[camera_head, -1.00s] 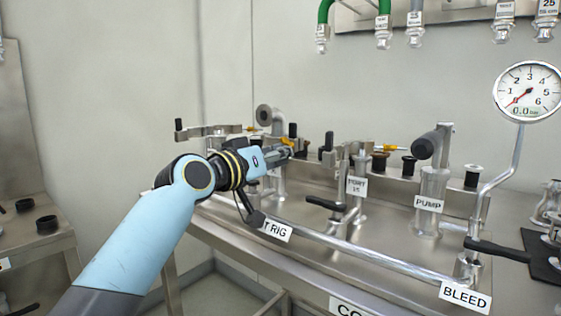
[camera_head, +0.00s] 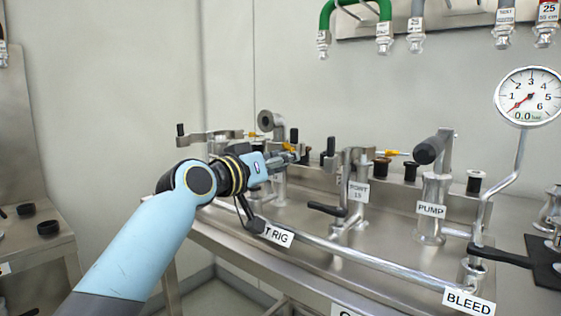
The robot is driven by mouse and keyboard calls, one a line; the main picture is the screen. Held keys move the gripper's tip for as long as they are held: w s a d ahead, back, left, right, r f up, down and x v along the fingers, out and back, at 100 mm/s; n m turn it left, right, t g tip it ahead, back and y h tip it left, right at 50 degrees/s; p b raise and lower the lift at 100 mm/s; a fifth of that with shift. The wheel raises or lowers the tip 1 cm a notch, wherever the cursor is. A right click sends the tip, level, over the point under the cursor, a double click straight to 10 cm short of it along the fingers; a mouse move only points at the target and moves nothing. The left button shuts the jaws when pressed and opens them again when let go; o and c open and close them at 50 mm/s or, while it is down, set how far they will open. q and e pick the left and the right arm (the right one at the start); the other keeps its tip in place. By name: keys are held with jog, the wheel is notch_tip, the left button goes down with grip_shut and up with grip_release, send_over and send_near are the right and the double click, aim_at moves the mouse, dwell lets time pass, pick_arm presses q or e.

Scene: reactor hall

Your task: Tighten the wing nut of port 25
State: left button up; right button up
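My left gripper (camera_head: 286,158) reaches in from the left to the test rig, among the fittings at its left rear. Its fingers are small and overlap the metal fittings, so I cannot tell whether they are open or touch anything. A yellow wing nut (camera_head: 291,147) shows just above the gripper. Another yellow piece (camera_head: 253,134) sits farther left, by a clamp arm. No label for port 25 can be read on the rig; my arm covers part of that area. The port 15 label (camera_head: 358,191) is right of the gripper, with a yellow wing nut (camera_head: 396,153) behind it. My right gripper is not in view.
The pump (camera_head: 434,190), gauge (camera_head: 530,97) and bleed label (camera_head: 468,302) are on the right. A black lever (camera_head: 326,208) sticks out by port 15. Hoses (camera_head: 384,28) hang above, one labelled 25 (camera_head: 547,12). A side table (camera_head: 40,245) stands left.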

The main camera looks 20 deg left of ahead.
pick_arm(q)
jog(key=v, duration=1.2)
